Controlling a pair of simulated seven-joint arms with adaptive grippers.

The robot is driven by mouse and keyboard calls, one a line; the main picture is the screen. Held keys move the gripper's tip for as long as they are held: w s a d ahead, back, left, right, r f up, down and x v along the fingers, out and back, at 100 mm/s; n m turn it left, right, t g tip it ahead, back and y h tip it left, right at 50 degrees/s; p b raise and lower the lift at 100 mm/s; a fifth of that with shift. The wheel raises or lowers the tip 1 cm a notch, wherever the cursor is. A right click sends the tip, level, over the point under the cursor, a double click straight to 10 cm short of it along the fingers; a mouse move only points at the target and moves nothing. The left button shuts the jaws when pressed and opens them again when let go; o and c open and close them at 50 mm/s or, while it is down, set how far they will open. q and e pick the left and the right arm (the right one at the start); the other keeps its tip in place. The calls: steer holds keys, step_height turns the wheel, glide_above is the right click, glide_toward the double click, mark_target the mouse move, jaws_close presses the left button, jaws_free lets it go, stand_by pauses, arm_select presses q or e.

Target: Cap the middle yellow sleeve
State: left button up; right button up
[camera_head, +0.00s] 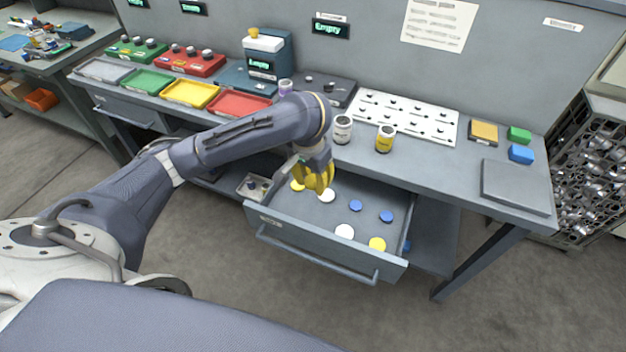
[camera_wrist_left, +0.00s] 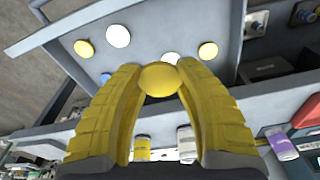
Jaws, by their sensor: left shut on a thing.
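My left gripper (camera_head: 318,180) is over the open drawer (camera_head: 315,257). In the left wrist view, its yellow fingers are shut on a round yellow cap (camera_wrist_left: 158,79) at the fingertips. A yellow-banded sleeve (camera_head: 385,138) stands upright on the bench behind the drawer, right of a white-and-grey sleeve (camera_head: 342,129). A purple-banded sleeve (camera_head: 285,88) stands farther left. All three also show in the left wrist view, with the yellow one (camera_wrist_left: 142,148) nearest the left. My right gripper is not in view.
Loose caps lie in the drawer, among them a yellow one (camera_head: 377,244), a white one (camera_head: 344,231) and a blue one (camera_head: 386,216). A white perforated plate (camera_head: 405,117) lies behind the sleeves. A grey pad (camera_head: 516,187) is at the right. Coloured trays (camera_head: 190,93) stand left.

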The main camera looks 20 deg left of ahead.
mark_target(314, 180)
arm_select(q)
steer(key=shift+r, duration=0.15)
steer(key=shift+r, duration=2.05)
steer(key=shift+r, duration=0.1)
